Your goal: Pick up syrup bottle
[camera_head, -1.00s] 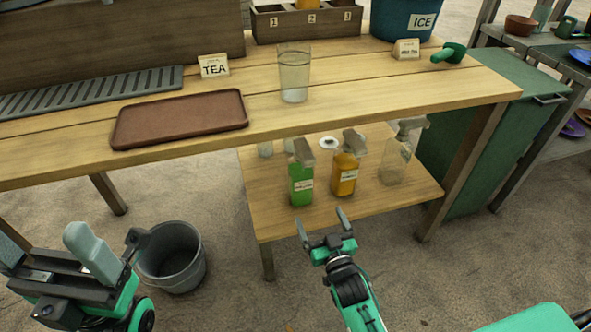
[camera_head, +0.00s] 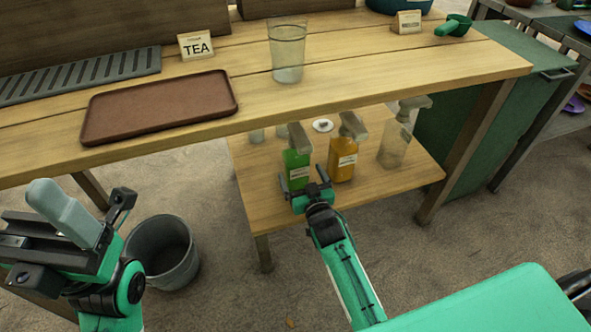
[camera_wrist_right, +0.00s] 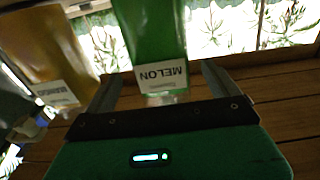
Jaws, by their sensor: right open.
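A green syrup bottle (camera_head: 297,166) with a grey pump top stands on the lower wooden shelf; its label reads MELON in the right wrist view (camera_wrist_right: 157,38). My right gripper (camera_head: 308,183) is open at the front of this bottle. In the right wrist view its fingers (camera_wrist_right: 163,84) are on either side of the bottle's near part, with no clear grip. An orange syrup bottle (camera_head: 342,163) stands just to the right, also in the right wrist view (camera_wrist_right: 50,50). A clear pump bottle (camera_head: 394,147) is further right. My left gripper (camera_head: 92,212) is at the left, away from the bottles.
The tabletop (camera_head: 350,85) overhangs the lower shelf (camera_head: 270,212). It bears a brown tray (camera_head: 160,105), a glass (camera_head: 287,55) and a TEA sign (camera_head: 197,46). A grey bucket (camera_head: 165,255) stands on the floor. Small glasses are partly hidden behind the bottles.

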